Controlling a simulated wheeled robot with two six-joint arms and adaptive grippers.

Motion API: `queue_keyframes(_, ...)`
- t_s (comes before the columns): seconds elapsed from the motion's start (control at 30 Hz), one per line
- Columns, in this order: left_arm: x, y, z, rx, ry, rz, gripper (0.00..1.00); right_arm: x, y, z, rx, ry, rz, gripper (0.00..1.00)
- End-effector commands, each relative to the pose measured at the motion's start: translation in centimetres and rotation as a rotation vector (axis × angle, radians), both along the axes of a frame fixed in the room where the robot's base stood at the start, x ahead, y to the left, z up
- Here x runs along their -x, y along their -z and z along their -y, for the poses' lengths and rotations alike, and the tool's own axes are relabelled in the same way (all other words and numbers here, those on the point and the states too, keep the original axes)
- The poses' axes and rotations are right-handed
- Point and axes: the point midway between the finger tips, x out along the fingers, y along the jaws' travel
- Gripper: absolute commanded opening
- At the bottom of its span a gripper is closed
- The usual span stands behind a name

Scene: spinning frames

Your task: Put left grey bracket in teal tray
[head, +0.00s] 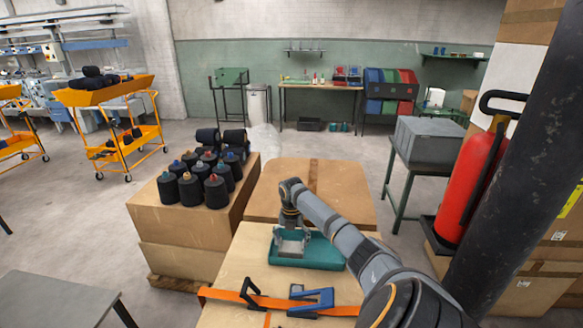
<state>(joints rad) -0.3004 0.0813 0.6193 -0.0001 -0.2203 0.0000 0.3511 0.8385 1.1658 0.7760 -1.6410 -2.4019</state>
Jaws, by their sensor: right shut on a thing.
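The teal tray (325,257) lies on the light wooden top in front of me. My right gripper (291,246) points down over the left part of the tray. It is shut on a grey bracket, which is small here and hard to tell apart from the silver fingers. I cannot tell whether the bracket touches the tray floor. No second grey bracket can be made out. My left gripper is not in view.
Several dark thread cones (217,190) stand on a carton at left. A red extinguisher (468,190) and a dark column (510,180) are at right.

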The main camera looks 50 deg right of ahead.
Motion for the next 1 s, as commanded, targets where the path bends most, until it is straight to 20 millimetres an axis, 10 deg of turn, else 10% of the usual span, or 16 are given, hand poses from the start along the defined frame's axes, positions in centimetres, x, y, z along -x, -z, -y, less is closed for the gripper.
queue_keyframes(0.27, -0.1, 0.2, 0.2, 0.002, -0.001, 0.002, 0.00, 0.0, 0.3, 0.0, 0.001, 0.000, 0.001, 0.52)
queue_keyframes(0.3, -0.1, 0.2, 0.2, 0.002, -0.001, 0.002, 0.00, 0.0, 0.4, 0.0, 0.001, 0.000, 0.001, 0.85)
queue_keyframes(0.4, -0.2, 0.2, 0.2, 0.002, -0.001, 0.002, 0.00, 0.0, 0.3, 0.0, 0.001, 0.000, 0.001, 0.99)
queue_keyframes(0.77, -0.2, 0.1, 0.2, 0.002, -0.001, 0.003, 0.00, 0.0, 0.2, 0.0, 0.001, 0.000, 0.001, 1.00)
queue_keyframes(1.0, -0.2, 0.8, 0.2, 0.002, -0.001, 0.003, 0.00, -0.1, -3.4, 0.2, 0.006, -0.001, 0.004, 1.00)
